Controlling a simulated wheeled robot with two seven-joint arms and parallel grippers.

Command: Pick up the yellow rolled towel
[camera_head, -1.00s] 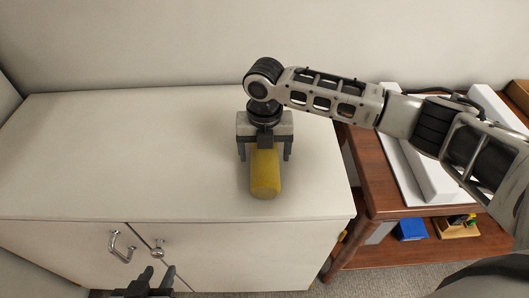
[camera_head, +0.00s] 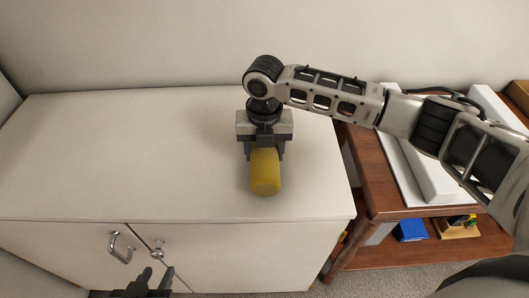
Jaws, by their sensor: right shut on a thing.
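The yellow rolled towel (camera_head: 265,178) is on the white cabinet top, near its right end, with its near end toward me. My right gripper (camera_head: 264,152) is over the towel's far part and shut on it, one finger at each side. The towel's far end is hidden under the gripper. I cannot tell whether the towel touches the cabinet top or is slightly above it. My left gripper (camera_head: 150,282) is at the bottom edge, in front of the cabinet doors, away from the towel. Its fingers look apart with nothing between them.
The white cabinet (camera_head: 120,150) has a clear top to the left of the towel. Metal handles (camera_head: 122,247) stick out from its doors. A brown wooden shelf unit (camera_head: 375,200) stands at right, with a blue item (camera_head: 411,230) on its lower shelf. A wall is behind.

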